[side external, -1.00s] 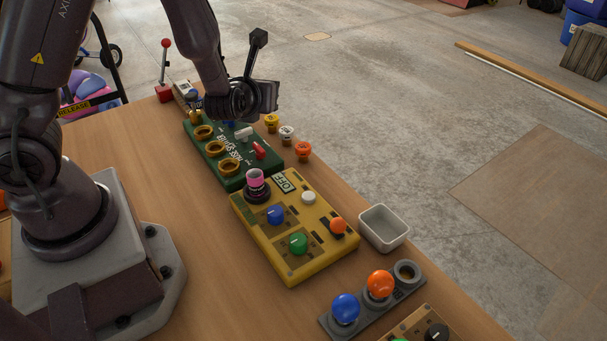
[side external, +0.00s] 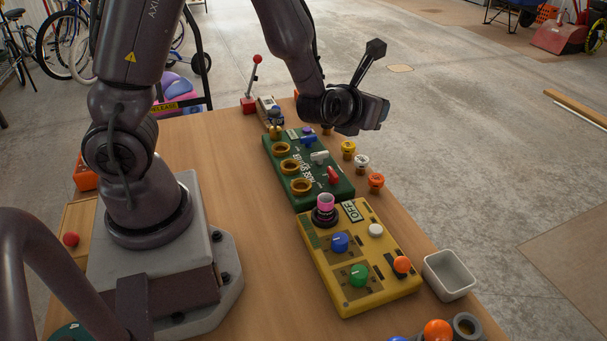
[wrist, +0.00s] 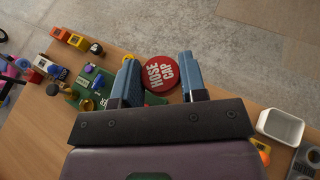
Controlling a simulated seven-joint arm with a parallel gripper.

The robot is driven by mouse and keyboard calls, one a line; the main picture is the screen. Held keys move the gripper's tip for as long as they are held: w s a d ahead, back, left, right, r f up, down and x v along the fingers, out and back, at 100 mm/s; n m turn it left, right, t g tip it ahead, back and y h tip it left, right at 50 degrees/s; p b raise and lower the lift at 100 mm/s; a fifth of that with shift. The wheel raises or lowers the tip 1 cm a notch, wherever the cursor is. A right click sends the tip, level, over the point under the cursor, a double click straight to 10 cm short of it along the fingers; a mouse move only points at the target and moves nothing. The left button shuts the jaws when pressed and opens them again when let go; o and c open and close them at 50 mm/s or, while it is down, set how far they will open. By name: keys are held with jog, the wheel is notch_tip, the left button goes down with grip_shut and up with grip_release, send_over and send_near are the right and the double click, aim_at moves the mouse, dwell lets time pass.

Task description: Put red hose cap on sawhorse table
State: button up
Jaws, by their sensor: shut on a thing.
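The red hose cap (wrist: 161,73), round and lettered "HOSE CAP", sits between the two blue-grey fingers of my gripper (wrist: 160,80) in the wrist view. My gripper is shut on it. In the side view my gripper (side external: 362,113) is above the far right edge of the wooden table (side external: 235,175), beyond the green panel. The cap cannot be made out there, hidden by the gripper. The green hose panel (side external: 308,172) lies on the table with several brass rings, valve handles and a red lever.
Yellow, white and orange caps (side external: 362,163) line the table edge beside the green panel. A yellow control box (side external: 358,255) and a white tray (side external: 449,275) stand nearer. A red-knobbed lever (side external: 253,90) stands at the far end. Bare wood lies left of the panels.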

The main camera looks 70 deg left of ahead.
jog(key=s+a+f+n+g+y, duration=0.3)
jog(key=s+a+n+g, duration=0.1)
jog(key=s+a, duration=0.1)
jog(key=s+a+f+n+g+y, duration=0.3)
jog(key=s+a+f+n+g, duration=0.1)
jog(key=a, duration=0.4)
jog(key=shift+s+a+f+n+g, duration=0.35)
jog(key=shift+s+n, duration=0.45)
jog(key=shift+s, duration=0.3)
jog(key=shift+f, duration=4.8)
jog(key=shift+f, duration=0.1)
jog(key=o, duration=0.9)
jog(key=shift+f, duration=0.1)
